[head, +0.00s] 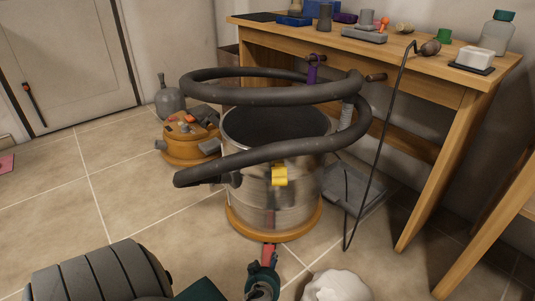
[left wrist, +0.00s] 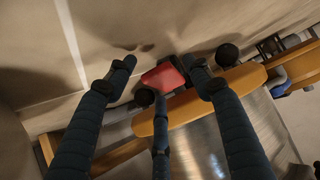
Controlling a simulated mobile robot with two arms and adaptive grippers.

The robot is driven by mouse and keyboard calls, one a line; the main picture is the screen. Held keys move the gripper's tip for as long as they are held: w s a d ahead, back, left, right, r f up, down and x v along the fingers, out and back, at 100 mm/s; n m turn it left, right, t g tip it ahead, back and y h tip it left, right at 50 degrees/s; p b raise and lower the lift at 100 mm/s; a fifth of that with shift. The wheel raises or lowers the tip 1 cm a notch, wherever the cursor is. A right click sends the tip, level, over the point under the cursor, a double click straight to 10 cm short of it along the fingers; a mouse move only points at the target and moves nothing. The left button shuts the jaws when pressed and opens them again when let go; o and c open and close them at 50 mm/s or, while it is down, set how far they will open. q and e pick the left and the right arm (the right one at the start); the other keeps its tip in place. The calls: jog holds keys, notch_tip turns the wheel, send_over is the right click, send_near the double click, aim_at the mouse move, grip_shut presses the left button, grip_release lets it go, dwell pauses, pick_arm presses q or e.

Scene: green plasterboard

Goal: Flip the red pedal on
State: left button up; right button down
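The red pedal (head: 268,252) sticks out low at the front of the steel vacuum drum (head: 265,195), by its orange base ring. In the left wrist view, the red pedal (left wrist: 163,78) lies ahead between my spread fingers, beside the orange ring (left wrist: 205,97). My left gripper (head: 262,272) is just in front of the pedal in the head view, partly cut off by the bottom edge. In the left wrist view, my left gripper (left wrist: 162,70) is open and empty, its fingers apart around the pedal. I cannot tell whether a finger touches it. My right gripper is not in view.
A thick black hose (head: 270,94) loops over the drum. An orange vacuum head (head: 190,138) sits on the floor behind left. A wooden workbench (head: 440,80) with a hanging black cable (head: 375,150) stands right. A white object (head: 337,286) shows at the bottom.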

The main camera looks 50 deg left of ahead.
pick_arm(q)
notch_tip(320, 180, up, 9)
dwell(0.3)
